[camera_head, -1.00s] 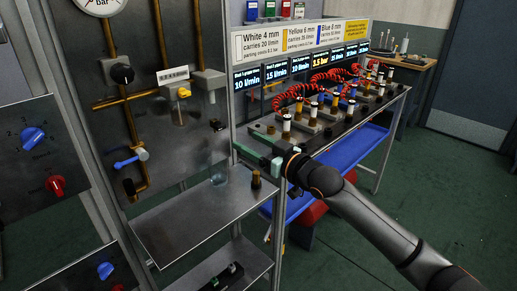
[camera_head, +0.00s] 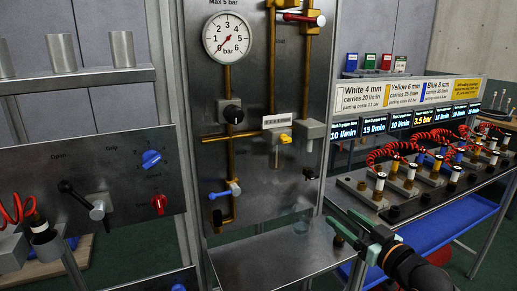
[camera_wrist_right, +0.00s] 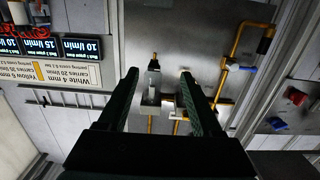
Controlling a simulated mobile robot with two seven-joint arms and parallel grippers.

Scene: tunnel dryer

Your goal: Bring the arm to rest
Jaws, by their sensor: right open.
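My right gripper (camera_head: 347,222) is at the lower right of the head view, by the right end of the metal shelf (camera_head: 262,260). Its two greenish fingers are apart with nothing seen between them. In the right wrist view the open fingers (camera_wrist_right: 160,76) point towards the panel with brass pipes (camera_wrist_right: 236,48), and the space between them holds no object. Only the end of my right arm (camera_head: 408,268) shows, in the bottom right corner of the head view. My left gripper is in neither view.
The upright panel (camera_head: 255,170) carries a gauge (camera_head: 227,38), brass pipes and valves. A bench with white, yellow and blue fittings and red coiled hoses (camera_head: 385,153) stands at the right, close to my gripper. A blue tray (camera_head: 440,228) lies below it.

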